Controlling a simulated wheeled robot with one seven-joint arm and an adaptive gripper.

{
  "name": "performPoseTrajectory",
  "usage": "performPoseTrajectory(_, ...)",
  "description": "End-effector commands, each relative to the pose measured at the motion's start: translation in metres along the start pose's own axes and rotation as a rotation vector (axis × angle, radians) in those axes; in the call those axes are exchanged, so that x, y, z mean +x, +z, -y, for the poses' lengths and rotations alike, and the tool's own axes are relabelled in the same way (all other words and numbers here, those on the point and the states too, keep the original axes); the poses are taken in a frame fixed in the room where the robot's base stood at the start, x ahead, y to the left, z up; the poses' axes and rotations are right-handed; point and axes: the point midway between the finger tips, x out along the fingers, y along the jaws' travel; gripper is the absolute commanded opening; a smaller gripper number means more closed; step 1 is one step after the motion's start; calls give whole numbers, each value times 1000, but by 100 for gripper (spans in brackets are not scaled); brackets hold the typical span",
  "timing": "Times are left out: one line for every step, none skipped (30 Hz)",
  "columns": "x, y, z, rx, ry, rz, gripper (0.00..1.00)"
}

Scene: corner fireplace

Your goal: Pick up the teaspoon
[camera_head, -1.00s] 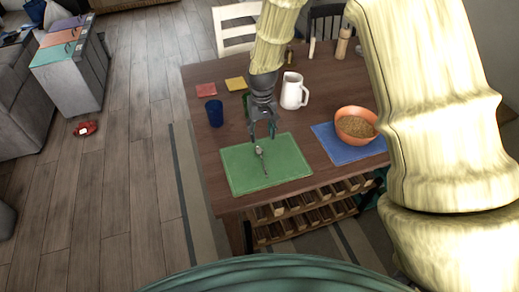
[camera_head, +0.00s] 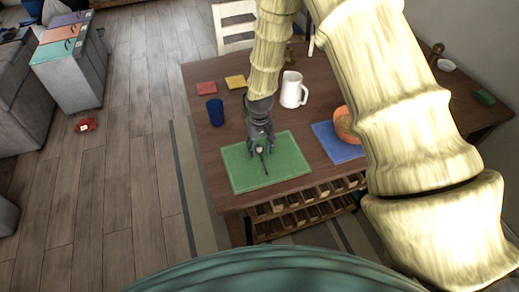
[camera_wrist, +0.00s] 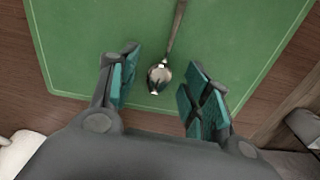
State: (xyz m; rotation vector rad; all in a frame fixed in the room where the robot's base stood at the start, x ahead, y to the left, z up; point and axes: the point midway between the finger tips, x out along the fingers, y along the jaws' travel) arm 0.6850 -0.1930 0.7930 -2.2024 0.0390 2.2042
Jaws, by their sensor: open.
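The teaspoon (camera_head: 263,161) lies on the green placemat (camera_head: 240,178) on the wooden table. In the wrist view the teaspoon (camera_wrist: 161,74) has its bowl near the middle and its handle running up to the top edge. My gripper (camera_head: 260,146) is above the far part of the green mat, over the bowl end of the spoon. In the wrist view my gripper (camera_wrist: 160,92) is open, with one teal-padded finger on each side of the spoon's bowl. The fingers are apart from the spoon. How high they are above the mat is hard to tell.
A blue cup (camera_head: 215,112) and a white pitcher (camera_head: 292,90) stand behind the gripper. An orange bowl (camera_head: 346,124) sits on a blue placemat (camera_head: 332,145), partly hidden by my arm. Red (camera_head: 206,88) and yellow (camera_head: 236,82) squares lie at the back left.

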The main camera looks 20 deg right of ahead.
Motion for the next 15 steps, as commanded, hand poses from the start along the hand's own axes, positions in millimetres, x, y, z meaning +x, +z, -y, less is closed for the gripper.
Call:
performPoseTrajectory(2, 0, 0, 0, 0, 1, 48)
performPoseTrajectory(4, 0, 0, 0, 0, 0, 48)
performPoseTrajectory(5, 0, 0, 0, 0, -1, 48)
performPoseTrajectory(6, 0, 0, 0, 0, -1, 48)
performPoseTrajectory(6, -1, 0, 0, 0, -2, 48)
performPoseTrajectory(6, -1, 0, 0, 0, -2, 48)
performPoseTrajectory(6, -1, 0, 0, 0, -2, 48)
performPoseTrajectory(6, -1, 0, 0, 0, -2, 48)
performPoseTrajectory(6, -1, 0, 0, 0, -2, 48)
performPoseTrajectory(6, -1, 0, 0, 0, -2, 48)
performPoseTrajectory(6, 0, 0, 0, 0, -2, 48)
performPoseTrajectory(6, 0, 0, 0, 0, -2, 43)
performPoseTrajectory(6, 0, 0, 0, 0, -1, 37)
performPoseTrajectory(6, 0, 0, 0, 0, -1, 32)
performPoseTrajectory(6, 0, 0, 0, 0, -1, 24)
